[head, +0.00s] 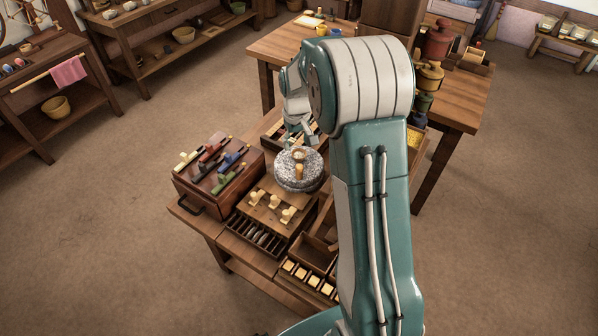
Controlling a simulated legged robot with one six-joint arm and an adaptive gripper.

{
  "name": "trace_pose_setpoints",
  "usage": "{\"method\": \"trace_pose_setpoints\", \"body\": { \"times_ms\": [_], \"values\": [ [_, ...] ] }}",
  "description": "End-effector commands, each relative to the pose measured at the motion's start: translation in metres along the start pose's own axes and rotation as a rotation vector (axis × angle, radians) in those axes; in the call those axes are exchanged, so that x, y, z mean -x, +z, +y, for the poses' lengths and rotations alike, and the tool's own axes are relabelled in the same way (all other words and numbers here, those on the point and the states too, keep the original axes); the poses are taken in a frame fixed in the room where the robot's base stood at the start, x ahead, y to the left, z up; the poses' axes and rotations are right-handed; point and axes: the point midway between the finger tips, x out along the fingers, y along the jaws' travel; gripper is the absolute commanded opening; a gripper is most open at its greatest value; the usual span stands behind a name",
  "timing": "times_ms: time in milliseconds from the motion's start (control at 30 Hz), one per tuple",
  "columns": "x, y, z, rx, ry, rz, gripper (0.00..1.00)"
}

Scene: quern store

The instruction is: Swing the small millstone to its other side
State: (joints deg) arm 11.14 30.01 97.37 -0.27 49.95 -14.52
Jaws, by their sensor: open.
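The small millstone (284,174) is a round, speckled grey stone. It sits on the wooden workbench (190,214), near the middle of its top. A short tan wooden peg (299,171) stands on the side of the stone nearer to me, and a pale round piece shows at its centre. My gripper (299,139) is open, just behind and above the far edge of the stone. It looks empty. It is too small in view to tell whether a finger touches the stone. My arm hides the right part of the bench.
A reddish wooden box (207,190) with several coloured tools stands left of the stone. A board with yellow knobs (272,203) and a slotted rack (257,236) lie in front. A larger table (265,50) with jars (430,75) stands behind. The floor at left is clear.

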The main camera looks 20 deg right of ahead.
Motion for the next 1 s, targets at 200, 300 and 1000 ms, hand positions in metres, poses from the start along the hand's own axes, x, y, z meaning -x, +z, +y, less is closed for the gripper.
{"method": "trace_pose_setpoints", "body": {
  "times_ms": [200,300,1000],
  "values": [
    [-0.040,-0.011,0.013,0.005,-0.010,-0.039,0.69],
    [-0.046,-0.012,0.014,0.007,-0.011,-0.044,0.69],
    [-0.146,-0.008,0.013,0.007,-0.011,-0.045,0.69]
  ]
}}
